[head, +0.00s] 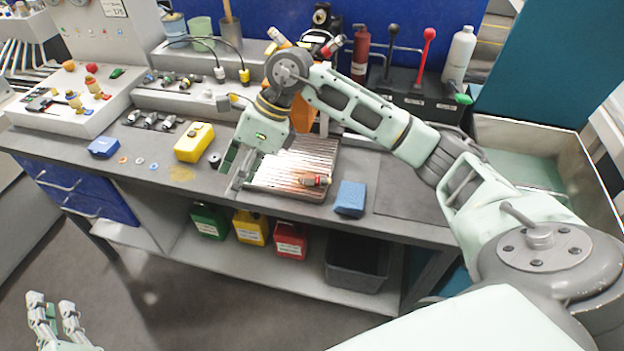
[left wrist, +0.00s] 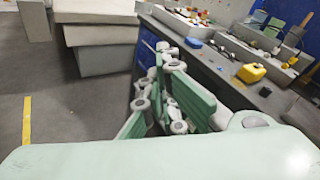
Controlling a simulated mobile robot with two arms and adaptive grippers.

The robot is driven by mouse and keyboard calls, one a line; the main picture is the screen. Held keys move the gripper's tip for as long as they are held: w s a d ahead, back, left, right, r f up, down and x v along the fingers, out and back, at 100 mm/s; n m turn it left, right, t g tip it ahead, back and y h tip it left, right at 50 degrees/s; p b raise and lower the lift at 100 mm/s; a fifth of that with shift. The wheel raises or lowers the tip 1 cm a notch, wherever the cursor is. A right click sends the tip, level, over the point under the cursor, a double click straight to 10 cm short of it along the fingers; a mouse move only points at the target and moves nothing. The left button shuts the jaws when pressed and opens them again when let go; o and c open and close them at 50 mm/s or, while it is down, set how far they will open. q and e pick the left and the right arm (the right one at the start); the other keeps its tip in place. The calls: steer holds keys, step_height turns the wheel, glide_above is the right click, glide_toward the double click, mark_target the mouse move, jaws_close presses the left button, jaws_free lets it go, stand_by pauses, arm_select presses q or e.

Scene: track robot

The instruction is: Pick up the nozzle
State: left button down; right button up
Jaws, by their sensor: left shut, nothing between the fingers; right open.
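A small brass-and-red piece, which looks like the nozzle (head: 314,179), lies on a ridged metal plate (head: 262,184) on the workbench. My right gripper (head: 236,182) is open and points down at the plate's left edge, to the left of the nozzle and apart from it. Nothing shows between its fingers. My left gripper (head: 55,312) is low at the bottom left of the head view, over the floor and far from the nozzle. It is shut and empty. Its green finger pads also show in the left wrist view (left wrist: 165,100).
A blue block (head: 350,198) sits right of the plate. A yellow box (head: 194,142) and a blue sponge-like block (head: 104,147) are to the left. Coloured canisters and a dark bin (head: 357,265) sit on the lower shelf.

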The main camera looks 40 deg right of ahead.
steer(key=d+r+m+g+h, duration=0.15)
steer(key=d+h, duration=0.45)
steer(key=d, duration=1)
steer(key=p, duration=0.2)
glide_above(307, 176)
steer(key=f, duration=0.5)
steer(key=shift+w+d, duration=0.1)
steer(key=shift+d, duration=0.25)
steer(key=f, duration=0.1)
steer(key=f+p, duration=0.1)
steer(key=f, duration=0.1)
steer(key=f+p, duration=0.1)
steer(key=f, duration=0.1)
steer(key=shift+a+f, duration=0.1)
steer(key=shift+a, duration=0.2)
steer(key=shift+f, duration=0.35)
arm_select(q)
step_height(307, 176, up, 7)
steer(key=d+m+t+h, duration=0.1)
steer(key=d+m, duration=0.1)
steer(key=m, duration=0.3)
steer(key=shift+w+h, duration=0.2)
steer(key=shift+h, duration=0.1)
steer(key=shift+d+f, duration=0.1)
arm_select(e)
steer(key=shift+c, duration=0.4)
jaws_close()
